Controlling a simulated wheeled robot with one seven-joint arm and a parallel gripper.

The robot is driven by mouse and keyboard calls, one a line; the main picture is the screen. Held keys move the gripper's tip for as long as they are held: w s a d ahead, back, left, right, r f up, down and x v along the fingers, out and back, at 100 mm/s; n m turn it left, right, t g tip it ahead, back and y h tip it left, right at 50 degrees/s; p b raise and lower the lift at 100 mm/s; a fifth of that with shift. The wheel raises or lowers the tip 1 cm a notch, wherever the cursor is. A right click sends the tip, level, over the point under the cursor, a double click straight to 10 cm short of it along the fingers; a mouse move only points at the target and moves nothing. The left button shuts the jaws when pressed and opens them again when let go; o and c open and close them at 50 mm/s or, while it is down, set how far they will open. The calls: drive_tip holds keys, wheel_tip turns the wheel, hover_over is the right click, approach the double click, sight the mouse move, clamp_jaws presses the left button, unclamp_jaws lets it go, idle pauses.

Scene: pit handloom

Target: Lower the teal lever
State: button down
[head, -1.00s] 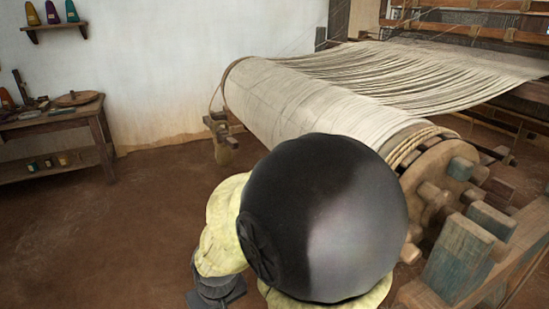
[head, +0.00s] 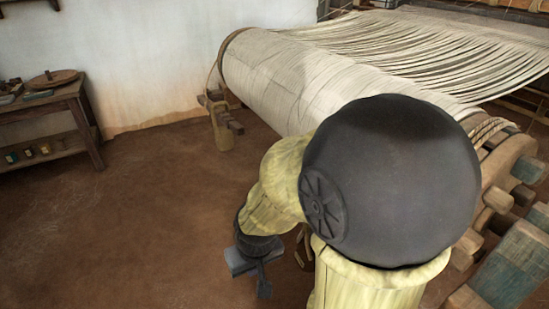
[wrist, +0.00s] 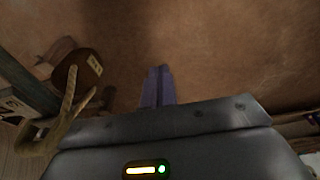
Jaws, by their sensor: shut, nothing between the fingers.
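Worn teal-painted wooden pieces stand at the lower right of the head view, beside the end of the loom's beam. The nearest is a thick teal block (head: 512,268), partly cut off by the frame edge. I cannot tell whether it is the teal lever itself. My gripper (head: 264,285) hangs low over the bare floor at the bottom centre, well left of the teal pieces and apart from them. In the wrist view its two fingers (wrist: 157,86) are together, with only floor beyond them. My own arm hides part of the beam's near end.
The large warp-wound beam (head: 300,85) runs across the middle, with a wooden toothed wheel (head: 508,160) at its near end. A rope loop (wrist: 70,110) and wooden parts lie left in the wrist view. A side table (head: 60,100) stands far left. The left floor is clear.

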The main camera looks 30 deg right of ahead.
drive_tip(key=w+d+r+p, duration=0.8)
drive_tip(key=w+r+p, duration=0.2)
drive_tip(key=p, duration=0.6)
drive_tip(key=w+d+r+p, duration=0.9)
drive_tip(key=w+p, duration=0.5)
drive_tip(key=p, duration=0.2)
drive_tip(key=shift+d+r+t+h, duration=0.3)
drive_tip(key=shift+r+h, duration=0.1)
drive_tip(key=shift+r, duration=0.3)
drive_tip(key=x, duration=0.4)
drive_tip(key=s+p+x, duration=0.1)
drive_tip(key=x, duration=0.8)
drive_tip(key=shift+s+d+f, duration=0.1)
drive_tip(key=shift+d+f, duration=0.1)
drive_tip(key=shift+f, duration=0.3)
